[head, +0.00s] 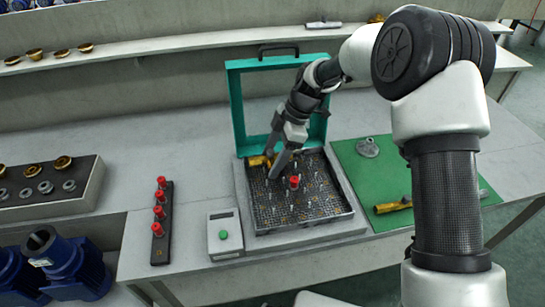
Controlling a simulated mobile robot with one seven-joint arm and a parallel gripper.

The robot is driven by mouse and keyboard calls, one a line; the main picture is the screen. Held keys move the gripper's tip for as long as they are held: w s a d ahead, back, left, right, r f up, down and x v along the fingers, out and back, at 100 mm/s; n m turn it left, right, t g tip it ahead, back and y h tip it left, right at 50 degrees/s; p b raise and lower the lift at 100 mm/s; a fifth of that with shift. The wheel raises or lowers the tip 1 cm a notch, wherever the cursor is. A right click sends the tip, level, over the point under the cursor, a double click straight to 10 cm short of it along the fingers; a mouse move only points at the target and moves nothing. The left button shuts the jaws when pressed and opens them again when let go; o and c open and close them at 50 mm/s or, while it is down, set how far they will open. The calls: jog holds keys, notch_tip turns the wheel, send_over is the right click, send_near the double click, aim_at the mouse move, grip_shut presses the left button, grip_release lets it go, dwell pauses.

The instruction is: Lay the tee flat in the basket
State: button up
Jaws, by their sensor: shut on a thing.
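The basket (262,216) is a dark mesh tray with several thin upright pins, on a grey base with a raised green frame behind it. My gripper (270,166) reaches down into its back left part. It is shut on a brass piece, apparently the tee (256,160), which shows just left of the fingers. The fingers hide part of it. I cannot tell whether it touches the mesh or how flat it lies. A red-capped part (294,182) stands in the basket, right of the fingers.
A green mat (350,160) at right holds a grey flanged part (367,147) and a brass fitting (393,207). A small box with a green button (225,235) and a black rack of red-capped parts (161,222) stand at left. The bench behind them is clear.

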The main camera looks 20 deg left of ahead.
jog(key=shift+f+b, duration=0.4)
jog(key=shift+f, duration=0.3)
jog(key=shift+s+d+f, duration=0.1)
jog(key=shift+f, duration=0.15)
jog(key=o, duration=1.3)
jog(key=shift+f, duration=0.1)
jog(key=shift+c, duration=0.2)
jog(key=shift+o, duration=0.3)
jog(key=p+v, duration=0.1)
jog(key=v, duration=1.7)
jog(key=shift+a+r, duration=0.2)
jog(key=shift+r, duration=0.1)
